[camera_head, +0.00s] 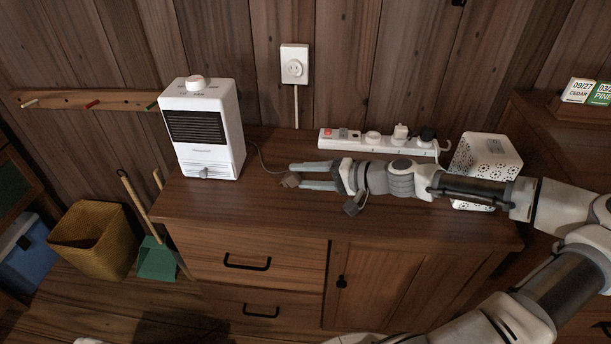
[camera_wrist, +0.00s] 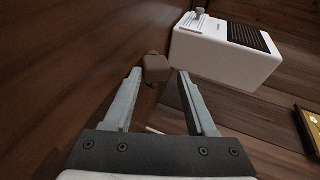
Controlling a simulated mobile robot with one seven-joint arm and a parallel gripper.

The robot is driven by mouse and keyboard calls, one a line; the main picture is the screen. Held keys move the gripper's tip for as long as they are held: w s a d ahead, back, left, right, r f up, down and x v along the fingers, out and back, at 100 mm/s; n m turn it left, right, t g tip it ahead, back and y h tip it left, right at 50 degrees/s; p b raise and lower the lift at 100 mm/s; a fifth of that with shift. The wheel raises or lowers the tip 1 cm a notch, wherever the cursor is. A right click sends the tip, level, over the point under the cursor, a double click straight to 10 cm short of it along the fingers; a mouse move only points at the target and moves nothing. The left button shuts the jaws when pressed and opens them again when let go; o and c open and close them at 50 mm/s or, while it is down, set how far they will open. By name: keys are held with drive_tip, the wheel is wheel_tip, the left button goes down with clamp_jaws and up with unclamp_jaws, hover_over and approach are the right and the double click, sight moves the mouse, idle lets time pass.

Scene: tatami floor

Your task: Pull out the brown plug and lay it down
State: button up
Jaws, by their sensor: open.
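A brown plug (camera_wrist: 155,67) lies on the cabinet top just beyond my open fingertips in the wrist view. In the head view the brown plug (camera_head: 291,180) is at the tips of my gripper (camera_head: 304,175), with a thin dark cord running from it toward the white heater (camera_head: 204,130). My gripper, also in the wrist view (camera_wrist: 158,74), is open and holds nothing. I cannot tell whether the fingertips touch the plug. The white power strip (camera_head: 375,141) lies behind my arm with several plugs in it; none of these is clearly brown.
A white perforated box (camera_head: 486,157) stands right of the strip, close behind my arm. A wall outlet (camera_head: 294,64) is above the cabinet (camera_head: 232,209). The heater stands left of my gripper. The cabinet top in front of my gripper is clear.

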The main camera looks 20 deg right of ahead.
drive_tip(key=shift+s+d+f, duration=0.1)
drive_tip(key=shift+f, duration=0.15)
drive_tip(key=p+v, duration=0.2)
drive_tip(key=v, duration=0.6)
drive_tip(key=p+v, duration=0.3)
drive_tip(key=v, duration=0.6)
drive_tip(key=shift+d+r, duration=0.15)
drive_tip(key=shift+r, duration=0.15)
